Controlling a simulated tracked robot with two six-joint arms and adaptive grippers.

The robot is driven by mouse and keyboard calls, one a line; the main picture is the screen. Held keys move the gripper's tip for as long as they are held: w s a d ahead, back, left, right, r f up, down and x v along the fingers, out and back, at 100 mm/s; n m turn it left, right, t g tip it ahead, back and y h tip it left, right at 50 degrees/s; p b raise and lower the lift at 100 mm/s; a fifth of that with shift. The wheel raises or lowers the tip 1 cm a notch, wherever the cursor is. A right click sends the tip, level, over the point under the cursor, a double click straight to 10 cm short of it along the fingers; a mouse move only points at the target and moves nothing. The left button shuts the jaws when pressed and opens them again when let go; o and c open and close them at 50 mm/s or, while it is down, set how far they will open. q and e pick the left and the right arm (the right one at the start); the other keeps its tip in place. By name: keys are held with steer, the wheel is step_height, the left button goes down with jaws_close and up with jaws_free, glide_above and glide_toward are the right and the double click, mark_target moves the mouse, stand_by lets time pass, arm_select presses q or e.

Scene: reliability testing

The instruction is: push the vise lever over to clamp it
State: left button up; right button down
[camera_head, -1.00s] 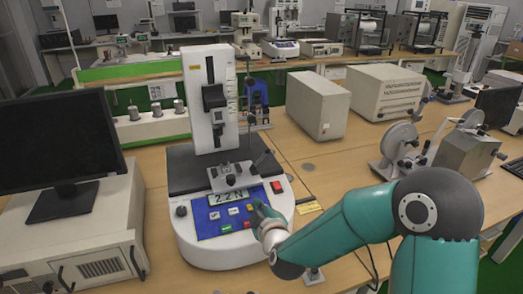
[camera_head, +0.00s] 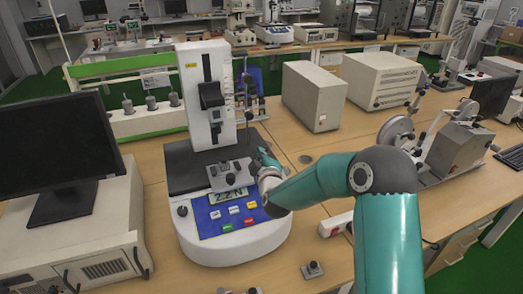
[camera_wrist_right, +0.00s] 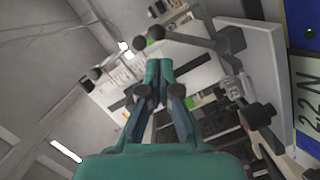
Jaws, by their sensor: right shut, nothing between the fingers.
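The small grey vise (camera_head: 229,173) sits on the dark plate of the white force tester (camera_head: 203,95), below its column and just behind the display reading 2.2 N. My right gripper (camera_head: 264,157) is at the right side of the vise, close to where its lever stands. The gripper covers that spot in the head view, so I cannot tell whether it touches the lever. In the wrist view my right gripper's teal fingers (camera_wrist_right: 160,72) are together and empty. A dark knob (camera_wrist_right: 258,115) shows to their right, apart from them. My left gripper is not in view.
The blue control panel (camera_head: 228,217) with buttons lies in front of the vise. A monitor (camera_head: 60,150) stands at the left. A beige box (camera_head: 316,96) and a reel machine (camera_head: 455,150) stand to the right. Some table between them is clear.

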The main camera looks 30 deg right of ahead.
steer(key=shift+w+d+f, duration=0.2)
steer(key=shift+d, duration=0.2)
steer(key=shift+w+d+f, duration=0.15)
steer(key=shift+d+f, duration=0.05)
steer(key=shift+d, duration=0.2)
